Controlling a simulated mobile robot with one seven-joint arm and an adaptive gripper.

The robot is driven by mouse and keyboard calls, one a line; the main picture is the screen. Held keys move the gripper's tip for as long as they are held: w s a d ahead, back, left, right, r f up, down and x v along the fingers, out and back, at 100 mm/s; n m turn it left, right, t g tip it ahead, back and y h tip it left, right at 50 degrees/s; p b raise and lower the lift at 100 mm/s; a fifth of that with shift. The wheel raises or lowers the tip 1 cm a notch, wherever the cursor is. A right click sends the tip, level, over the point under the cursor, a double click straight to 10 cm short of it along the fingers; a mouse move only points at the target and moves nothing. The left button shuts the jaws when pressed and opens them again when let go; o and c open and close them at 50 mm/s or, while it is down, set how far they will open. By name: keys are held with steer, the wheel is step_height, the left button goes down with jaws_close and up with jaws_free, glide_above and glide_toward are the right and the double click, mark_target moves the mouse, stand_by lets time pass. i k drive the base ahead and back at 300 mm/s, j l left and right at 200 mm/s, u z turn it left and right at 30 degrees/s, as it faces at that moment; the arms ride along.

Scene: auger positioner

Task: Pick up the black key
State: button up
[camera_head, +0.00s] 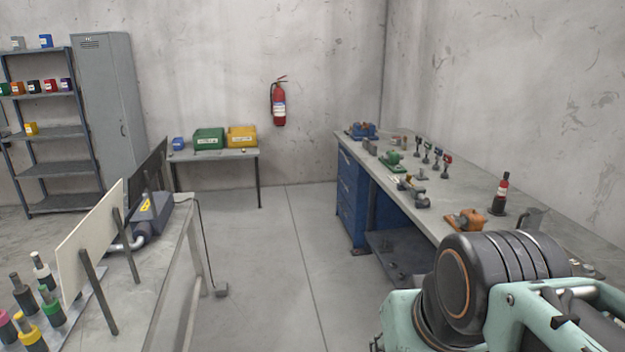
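I cannot clearly make out the black key. Several small upright pieces with coloured tops stand in a row on the long workbench at the right; the nearest has a red top (447,159), and the farthest (417,143) looks dark but is too small to identify. My arm fills the lower right corner, in front of the near part of this bench. My gripper's fingertips do not show, so whether it holds anything is hidden.
A left table (130,300) holds a white panel (88,245) and several coloured bottles. The floor (265,270) between is mostly clear.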

mark_target(419, 139)
steer(key=i+j+z, duration=0.2)
steer(key=i, duration=1)
steer(key=i+l+z, duration=0.25)
steer(key=i, duration=0.6)
steer(key=i+l+z, duration=0.15)
steer(key=i+z, duration=0.15)
steer(key=i, duration=0.6)
steer(key=k+j, duration=0.2)
steer(key=j, duration=0.15)
steer(key=k+j, duration=0.4)
steer(key=j, duration=0.25)
steer(key=i+j, duration=0.2)
steer(key=i, duration=0.2)
steer(key=i+j+z, duration=0.15)
steer(key=i, duration=0.2)
